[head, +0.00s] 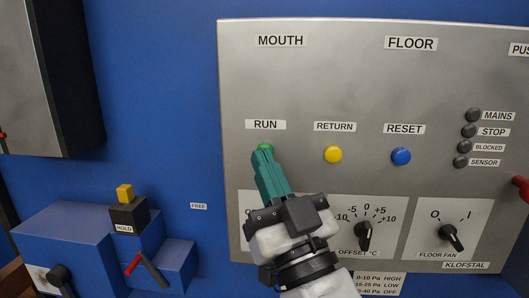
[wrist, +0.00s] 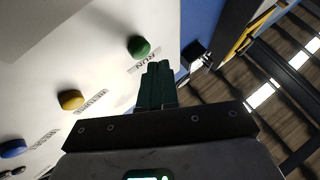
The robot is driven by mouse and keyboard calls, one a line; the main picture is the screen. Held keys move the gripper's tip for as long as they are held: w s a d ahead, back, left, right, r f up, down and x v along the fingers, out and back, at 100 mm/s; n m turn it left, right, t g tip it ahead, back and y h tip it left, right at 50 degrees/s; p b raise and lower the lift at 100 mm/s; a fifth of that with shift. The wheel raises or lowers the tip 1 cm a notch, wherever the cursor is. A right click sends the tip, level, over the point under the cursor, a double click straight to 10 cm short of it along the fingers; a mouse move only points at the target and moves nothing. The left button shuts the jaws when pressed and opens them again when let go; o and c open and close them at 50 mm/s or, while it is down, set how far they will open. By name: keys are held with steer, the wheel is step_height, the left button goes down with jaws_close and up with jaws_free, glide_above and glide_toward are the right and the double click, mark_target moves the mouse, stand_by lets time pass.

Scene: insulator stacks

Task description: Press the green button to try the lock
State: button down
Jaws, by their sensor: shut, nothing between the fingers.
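The green button (head: 265,148) sits under the RUN label on the grey panel (head: 340,80), mostly hidden behind my fingertips in the head view. In the wrist view the green button (wrist: 138,46) shows whole, just beyond my fingertips. My gripper (head: 262,155) is shut and empty, its teal fingers pointing at the button. In the wrist view my gripper (wrist: 158,66) shows a small gap between its tips and the button. Whether the tips touch it cannot be told from the head view.
A yellow RETURN button (head: 333,155) and a blue RESET button (head: 401,156) lie to the right. Below are an offset knob (head: 365,234) and a floor fan knob (head: 450,236). Dark lamps (head: 470,131) are farther right.

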stand_by(0.4)
steer(key=shift+w, duration=0.4)
steer(key=shift+w, duration=0.5)
stand_by(0.7)
steer(key=shift+s, duration=0.9)
steer(key=shift+s, duration=0.1)
steer(key=shift+s+a+b, duration=0.1)
steer(key=shift+s+b, duration=0.6)
steer(key=shift+s, duration=1.7)
steer(key=shift+s+f, duration=0.1)
